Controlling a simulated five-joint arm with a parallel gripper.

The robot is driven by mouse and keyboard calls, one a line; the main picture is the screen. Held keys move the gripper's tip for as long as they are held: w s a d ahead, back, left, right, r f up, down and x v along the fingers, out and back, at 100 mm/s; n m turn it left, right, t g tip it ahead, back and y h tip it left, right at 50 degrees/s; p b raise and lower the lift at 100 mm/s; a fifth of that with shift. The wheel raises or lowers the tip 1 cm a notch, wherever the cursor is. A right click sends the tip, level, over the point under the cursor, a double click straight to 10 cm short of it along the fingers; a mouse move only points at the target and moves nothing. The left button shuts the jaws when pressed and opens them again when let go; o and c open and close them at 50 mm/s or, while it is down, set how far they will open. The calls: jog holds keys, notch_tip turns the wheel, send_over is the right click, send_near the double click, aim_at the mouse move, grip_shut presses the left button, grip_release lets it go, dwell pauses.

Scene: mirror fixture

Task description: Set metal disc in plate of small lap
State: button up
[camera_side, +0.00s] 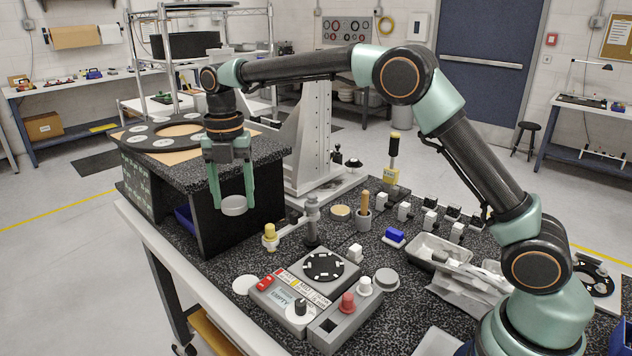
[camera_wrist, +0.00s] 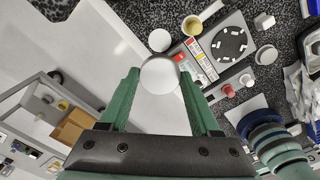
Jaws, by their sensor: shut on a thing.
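My gripper (camera_side: 232,200) is shut on a pale grey metal disc (camera_side: 234,206), held between its two green fingers in the air. In the wrist view the disc (camera_wrist: 159,76) sits between the fingertips (camera_wrist: 160,74), face toward the camera. The small lap (camera_side: 301,297) stands on the speckled bench, right of and below my gripper. Its round black plate (camera_side: 323,267) carries several white patches. The plate also shows in the wrist view (camera_wrist: 229,44), up and right of the disc, and the two are clearly apart.

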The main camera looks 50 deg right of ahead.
notch_tip(320, 180, up, 5)
jog(key=shift+d+r, duration=0.1)
jog(key=shift+r, duration=0.1)
jog(key=s+d+m, duration=0.3)
jog(key=s+d, duration=0.2)
jog(key=d, duration=0.3)
jog(key=m, duration=0.3)
send_over(324, 265)
notch_tip(324, 265, down, 15)
jog(key=shift+f, duration=2.5)
jog(key=shift+f, duration=0.7)
jog(key=o, duration=1.5)
